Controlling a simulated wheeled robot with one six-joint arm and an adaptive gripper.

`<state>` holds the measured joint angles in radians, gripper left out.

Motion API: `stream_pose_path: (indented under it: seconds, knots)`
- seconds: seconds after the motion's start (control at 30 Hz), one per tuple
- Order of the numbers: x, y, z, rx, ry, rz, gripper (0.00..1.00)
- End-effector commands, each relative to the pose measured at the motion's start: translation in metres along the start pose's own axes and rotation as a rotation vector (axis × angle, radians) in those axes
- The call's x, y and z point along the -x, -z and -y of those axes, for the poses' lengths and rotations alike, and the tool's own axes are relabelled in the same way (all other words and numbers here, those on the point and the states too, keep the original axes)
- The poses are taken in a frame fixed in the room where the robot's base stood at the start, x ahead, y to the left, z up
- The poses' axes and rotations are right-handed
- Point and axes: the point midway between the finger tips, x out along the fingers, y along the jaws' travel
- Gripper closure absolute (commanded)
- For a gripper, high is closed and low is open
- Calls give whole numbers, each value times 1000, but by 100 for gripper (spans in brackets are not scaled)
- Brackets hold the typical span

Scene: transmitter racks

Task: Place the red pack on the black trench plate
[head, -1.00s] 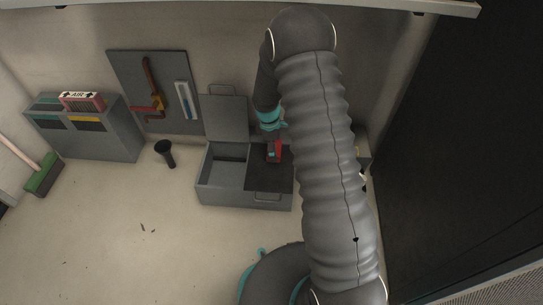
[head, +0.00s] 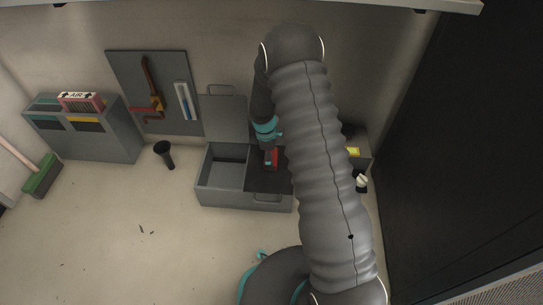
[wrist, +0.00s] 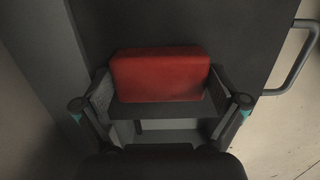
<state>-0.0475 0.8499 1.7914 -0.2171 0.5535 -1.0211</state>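The red pack (head: 271,158) is in my gripper (head: 269,150) above the black trench plate (head: 262,181). In the wrist view the red pack (wrist: 160,75) lies crosswise between the two fingers of my gripper (wrist: 160,88), one at each end. The dark plate (wrist: 235,30) fills the background behind it. The plate covers the right part of a grey box (head: 224,190). Whether the pack touches the plate is hard to tell. My arm hides the plate's right side in the head view.
The box's left part is an open compartment with a raised lid (head: 225,118) behind. A handle (head: 267,198) is on the box's front. A grey cabinet (head: 95,140) and tool board (head: 155,75) are farther left.

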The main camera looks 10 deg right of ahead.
Motion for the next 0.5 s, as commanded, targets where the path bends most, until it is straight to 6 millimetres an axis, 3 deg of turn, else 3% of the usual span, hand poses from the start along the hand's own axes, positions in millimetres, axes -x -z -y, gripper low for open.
stream_pose_path:
  seconds: [0.33, 0.5]
  knots:
    - [3, 0, 0, 0, 0, 0, 0]
    - [20, 0, -1, -1, -3, -1, 0]
